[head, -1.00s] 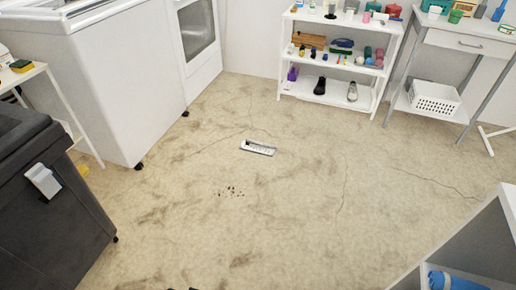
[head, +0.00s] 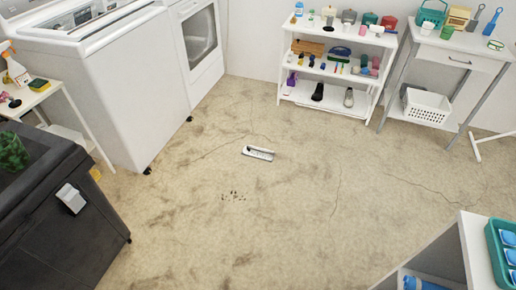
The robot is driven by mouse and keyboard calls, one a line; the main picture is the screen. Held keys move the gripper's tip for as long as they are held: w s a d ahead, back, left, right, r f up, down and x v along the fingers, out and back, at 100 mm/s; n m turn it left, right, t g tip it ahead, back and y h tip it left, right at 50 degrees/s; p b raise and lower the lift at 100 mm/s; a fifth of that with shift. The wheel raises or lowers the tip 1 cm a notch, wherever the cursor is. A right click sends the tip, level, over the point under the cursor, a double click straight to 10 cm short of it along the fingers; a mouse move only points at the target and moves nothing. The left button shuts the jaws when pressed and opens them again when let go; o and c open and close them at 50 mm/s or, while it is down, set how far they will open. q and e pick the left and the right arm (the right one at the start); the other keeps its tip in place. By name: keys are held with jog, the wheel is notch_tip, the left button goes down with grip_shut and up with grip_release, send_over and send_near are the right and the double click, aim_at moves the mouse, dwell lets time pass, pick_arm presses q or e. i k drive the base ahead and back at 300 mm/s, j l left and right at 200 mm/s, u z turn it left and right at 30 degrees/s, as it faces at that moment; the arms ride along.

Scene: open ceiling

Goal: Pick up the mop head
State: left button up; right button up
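A small flat white piece with a dark grey bar along its top (head: 258,153) lies alone on the bare floor near the middle of the head view. It may be the mop head, but it is too small to tell for sure. Nothing touches it. Neither of my grippers is in view.
Dark crumbs (head: 233,197) lie on the floor (head: 290,225) nearer me. A black bin (head: 60,225) and a white washer (head: 125,90) stand left. A white shelf (head: 325,105) and a side table (head: 445,60) stand behind. A white cabinet (head: 450,255) is front right.

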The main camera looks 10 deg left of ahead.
aim_at(253, 152)
jog(key=i+l+u, duration=0.1)
jog(key=i, duration=0.35)
jog(key=i+l+u, duration=0.1)
jog(key=i, duration=0.3)
jog(key=i+l+u, duration=0.15)
jog(key=i, duration=0.25)
jog(key=i+l+u, duration=0.1)
jog(key=i+l, duration=0.15)
jog(key=i, duration=0.15)
